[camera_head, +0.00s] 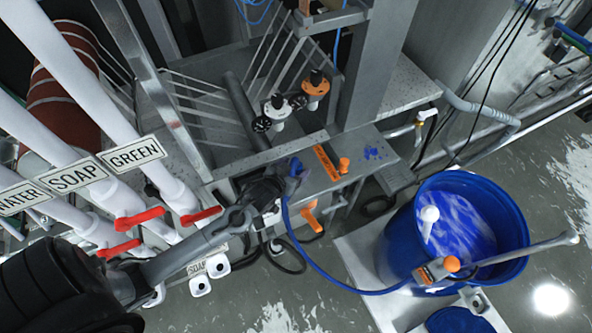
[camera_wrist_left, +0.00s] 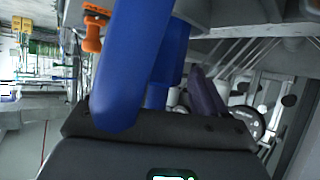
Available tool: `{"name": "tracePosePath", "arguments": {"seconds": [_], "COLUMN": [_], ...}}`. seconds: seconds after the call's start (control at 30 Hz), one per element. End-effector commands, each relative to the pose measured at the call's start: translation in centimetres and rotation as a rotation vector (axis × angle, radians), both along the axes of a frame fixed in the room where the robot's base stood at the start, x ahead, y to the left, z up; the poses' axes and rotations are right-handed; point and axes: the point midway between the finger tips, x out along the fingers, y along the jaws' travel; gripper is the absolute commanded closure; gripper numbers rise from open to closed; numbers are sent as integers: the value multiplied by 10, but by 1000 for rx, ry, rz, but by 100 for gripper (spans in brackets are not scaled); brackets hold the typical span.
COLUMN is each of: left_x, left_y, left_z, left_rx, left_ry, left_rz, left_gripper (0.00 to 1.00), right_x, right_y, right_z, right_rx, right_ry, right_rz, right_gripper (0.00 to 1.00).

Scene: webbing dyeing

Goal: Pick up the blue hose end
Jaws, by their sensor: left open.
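The blue hose (camera_head: 312,264) runs from the blue barrel up to a small platform, where its end (camera_head: 295,168) is beside my left gripper (camera_head: 276,186). My left gripper is open and right at the hose end. I cannot tell whether its fingers touch the hose. In the left wrist view a large blue hose section (camera_wrist_left: 138,62) stands close in front of the dark gripper body and hides part of the fingers. My right gripper is not in view.
The blue barrel (camera_head: 393,240) of blue liquid stands at right, with a long grey lever (camera_head: 525,248) across its rim. White pipes with red valve handles (camera_head: 140,219) are at left. Metal railings (camera_head: 200,110) and orange-handled valves (camera_head: 316,88) stand behind the gripper.

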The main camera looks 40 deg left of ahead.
Motion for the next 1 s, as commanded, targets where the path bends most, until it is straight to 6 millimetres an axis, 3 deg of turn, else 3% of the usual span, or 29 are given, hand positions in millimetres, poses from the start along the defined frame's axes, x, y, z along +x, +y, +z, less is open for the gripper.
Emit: {"name": "tracePosePath", "arguments": {"seconds": [0.23, 0.6, 1.0], "left_x": [24, 29, 29], "left_y": [5, 6, 6], "left_z": [-12, -17, -17], "left_rx": [2, 1, 1], "left_ry": [-1, -1, -1], "left_rz": [0, 0, 0], "left_gripper": [26, 26, 86], "right_x": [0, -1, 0], "right_y": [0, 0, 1], "right_z": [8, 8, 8], "right_rx": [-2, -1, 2], "right_ry": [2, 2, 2], "right_rz": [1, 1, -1], "right_gripper": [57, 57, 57]}}
